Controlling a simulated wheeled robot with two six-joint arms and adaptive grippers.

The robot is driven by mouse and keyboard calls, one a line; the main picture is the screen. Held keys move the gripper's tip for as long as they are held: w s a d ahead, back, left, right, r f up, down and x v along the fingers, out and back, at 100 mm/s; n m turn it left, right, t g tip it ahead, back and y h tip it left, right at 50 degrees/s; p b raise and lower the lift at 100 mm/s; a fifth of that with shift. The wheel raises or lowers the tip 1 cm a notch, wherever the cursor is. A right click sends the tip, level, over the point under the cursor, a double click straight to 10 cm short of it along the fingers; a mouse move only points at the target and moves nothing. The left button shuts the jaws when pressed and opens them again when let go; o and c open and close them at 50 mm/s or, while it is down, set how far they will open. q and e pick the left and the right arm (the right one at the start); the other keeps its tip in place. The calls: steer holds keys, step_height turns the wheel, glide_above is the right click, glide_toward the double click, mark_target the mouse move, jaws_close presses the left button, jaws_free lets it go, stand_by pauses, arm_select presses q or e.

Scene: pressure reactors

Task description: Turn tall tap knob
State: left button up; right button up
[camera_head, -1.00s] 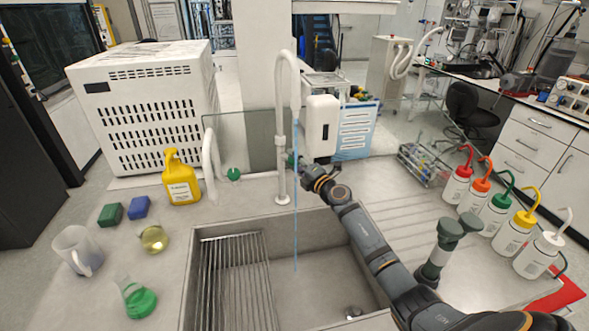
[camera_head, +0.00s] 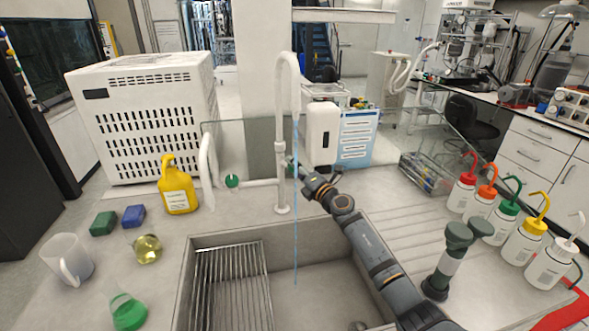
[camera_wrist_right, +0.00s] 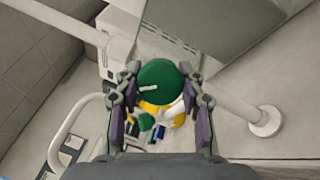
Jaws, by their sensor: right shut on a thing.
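The tall white tap (camera_head: 281,150) stands upright behind the sink. A thin blue stream of water (camera_head: 296,220) falls from its spout into the basin. Its green knob (camera_wrist_right: 158,82) with a white mark sits between the fingers in the right wrist view. My right gripper (camera_head: 294,168) reaches the tap's column from the right; it also shows in the right wrist view (camera_wrist_right: 160,112), shut on the knob. In the head view the gripper mostly hides this knob. My left gripper is not in view.
A shorter white tap (camera_head: 208,165) with a green knob (camera_head: 231,181) stands left of the tall one. A yellow bottle (camera_head: 177,192), jug (camera_head: 67,260) and flasks are at left. A soap dispenser (camera_head: 321,135) is behind my gripper. Wash bottles (camera_head: 508,228) line the right.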

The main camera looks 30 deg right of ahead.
steer(key=o, duration=1.2)
steer(key=shift+s, duration=0.15)
steer(key=v, duration=0.7)
steer(key=shift+s, duration=0.15)
steer(key=shift+d, duration=0.1)
